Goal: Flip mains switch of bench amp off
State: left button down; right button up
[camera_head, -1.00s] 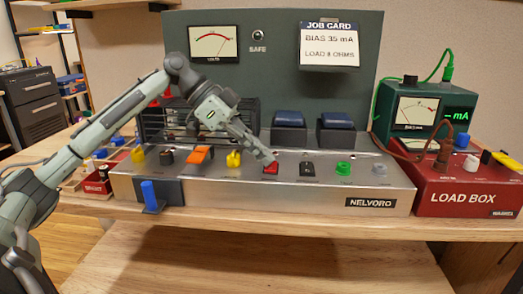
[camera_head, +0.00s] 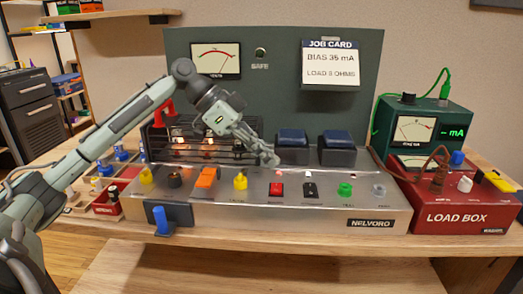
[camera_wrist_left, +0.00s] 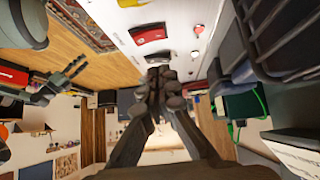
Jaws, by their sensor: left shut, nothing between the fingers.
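The bench amp (camera_head: 300,217) is a long metal chassis marked NELVORO with a row of controls on its sloped top. A red rocker switch (camera_head: 276,189) sits near the middle, with a small pinkish lamp (camera_head: 280,173) behind it. The switch labels are too small to read. My left gripper (camera_head: 272,160) is shut and empty, above and behind the red rocker, apart from it. In the left wrist view its closed fingertips (camera_wrist_left: 158,78) point at the panel, and a red rocker (camera_wrist_left: 148,34) shows beyond them.
A tube cage (camera_head: 215,150) and two blue-topped transformers (camera_head: 292,145) stand behind. The red load box (camera_head: 460,215) is at right.

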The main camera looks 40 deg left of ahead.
pick_arm(q)
jog(key=v, duration=0.9)
jog(key=shift+a+b, duration=0.35)
jog(key=shift+b, duration=0.05)
pick_arm(e)
jog(key=shift+f, duration=0.45)
pick_arm(q)
jog(key=shift+r, duration=0.15)
